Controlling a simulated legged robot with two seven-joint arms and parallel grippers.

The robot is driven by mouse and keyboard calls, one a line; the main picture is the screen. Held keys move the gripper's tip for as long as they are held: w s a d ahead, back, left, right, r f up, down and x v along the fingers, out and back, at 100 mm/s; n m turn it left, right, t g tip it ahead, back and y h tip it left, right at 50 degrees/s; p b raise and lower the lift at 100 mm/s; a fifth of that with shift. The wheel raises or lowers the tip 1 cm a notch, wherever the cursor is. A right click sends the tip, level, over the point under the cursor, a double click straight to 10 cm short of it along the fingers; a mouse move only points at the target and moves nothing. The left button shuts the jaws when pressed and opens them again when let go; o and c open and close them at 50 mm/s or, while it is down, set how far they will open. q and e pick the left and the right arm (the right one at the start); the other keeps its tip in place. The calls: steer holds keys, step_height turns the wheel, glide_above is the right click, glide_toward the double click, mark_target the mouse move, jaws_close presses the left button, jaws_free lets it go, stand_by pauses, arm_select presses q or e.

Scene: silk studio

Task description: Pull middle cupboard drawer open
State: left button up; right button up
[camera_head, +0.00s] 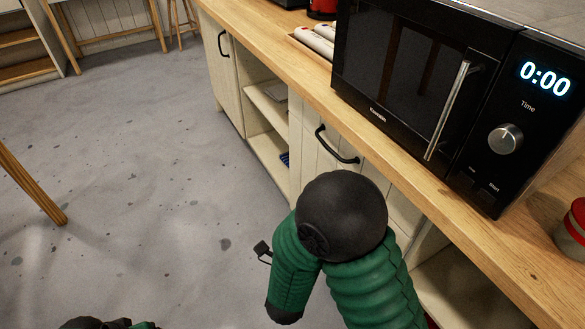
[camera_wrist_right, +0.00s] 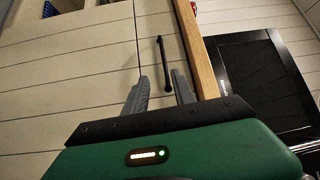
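The cupboard drawer (camera_head: 315,150) is a pale panelled front under the wooden counter, with a black bar handle (camera_head: 336,147). The front looks closed, flush with the cupboard. In the right wrist view the dark handle (camera_wrist_right: 165,65) lies ahead of my right gripper (camera_wrist_right: 159,77), roughly in line with the space between its grey fingers. The fingers are apart, with nothing visibly held; contact with the handle cannot be told. In the head view my green right arm with its black joint covers part of the cupboard front, and its fingers are hidden. My left gripper is not clearly visible.
A black microwave (camera_head: 400,85) stands on the wooden counter (camera_head: 385,150). A cupboard door with a black handle (camera_head: 222,43) and open shelves (camera_head: 268,105) lie farther left. A wooden leg (camera_head: 35,190) stands at the left. The grey floor (camera_head: 130,160) before the cupboard is clear.

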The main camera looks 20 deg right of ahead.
mark_target(328, 148)
steer(key=x, duration=0.5)
steer(key=b+x, duration=0.1)
steer(key=x, duration=1)
steer(key=shift+d+r, duration=0.1)
steer(key=shift+r, duration=0.2)
steer(key=shift+w+r, duration=0.15)
steer(key=shift+w, duration=0.1)
jaws_close()
steer(key=shift+s+f, duration=0.1)
steer(key=shift+f, duration=0.1)
